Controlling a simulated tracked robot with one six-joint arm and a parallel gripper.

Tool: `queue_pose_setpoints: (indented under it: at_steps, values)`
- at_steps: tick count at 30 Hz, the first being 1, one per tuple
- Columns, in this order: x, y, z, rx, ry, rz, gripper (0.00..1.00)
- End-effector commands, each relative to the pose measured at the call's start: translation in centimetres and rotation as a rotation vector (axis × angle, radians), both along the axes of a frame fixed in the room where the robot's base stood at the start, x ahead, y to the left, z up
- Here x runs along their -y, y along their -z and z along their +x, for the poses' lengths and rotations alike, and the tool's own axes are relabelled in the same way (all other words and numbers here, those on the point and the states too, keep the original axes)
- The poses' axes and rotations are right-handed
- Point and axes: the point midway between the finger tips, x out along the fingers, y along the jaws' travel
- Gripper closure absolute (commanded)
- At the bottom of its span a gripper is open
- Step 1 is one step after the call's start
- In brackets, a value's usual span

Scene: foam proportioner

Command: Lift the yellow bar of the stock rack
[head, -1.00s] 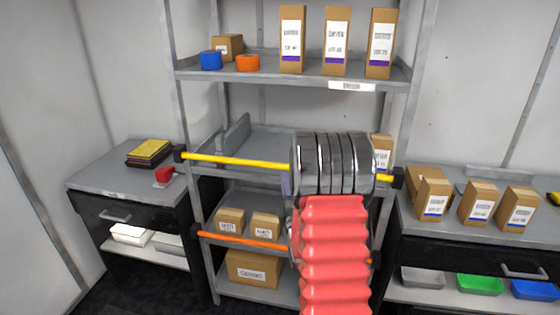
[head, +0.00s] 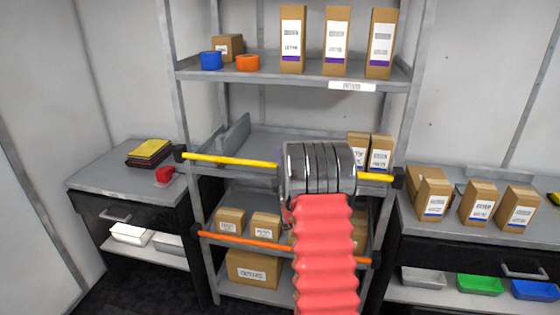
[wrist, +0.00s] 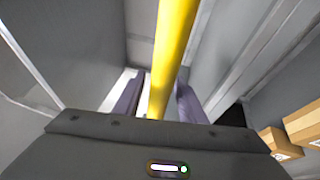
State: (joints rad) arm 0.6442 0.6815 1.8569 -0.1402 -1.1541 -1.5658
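The yellow bar (head: 230,160) runs level across the front of the stock rack (head: 345,85), between black end brackets, at the middle shelf. My silver wrist and red arm cover its right-centre part in the head view. In the wrist view the yellow bar (wrist: 172,50) runs down the middle, narrowing toward my gripper (wrist: 158,98). The two purple fingers stand one on each side of it, with gaps showing on both sides. My gripper is open; I cannot tell how deep the bar sits between the fingers. The fingers are hidden in the head view.
An orange bar (head: 235,239) crosses the rack lower down, with cartons behind it. Small cartons (head: 381,154) stand on the middle shelf just right of my wrist. Side counters flank the rack. The left part of the middle shelf has free room.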

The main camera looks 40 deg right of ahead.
Motion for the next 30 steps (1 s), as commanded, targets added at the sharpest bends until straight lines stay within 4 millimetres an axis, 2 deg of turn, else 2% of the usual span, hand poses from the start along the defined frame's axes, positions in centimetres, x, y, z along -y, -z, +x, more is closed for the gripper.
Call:
queue_pose_setpoints:
  at_steps: [11, 26, 30]
  values:
    - [0.21, -0.04, 0.32, -0.001, 0.000, 0.001, 0.64]
    - [0.25, 0.02, 0.27, -0.002, 0.001, 0.001, 0.99]
    - [0.26, 0.07, 0.25, -0.002, 0.001, 0.002, 1.00]
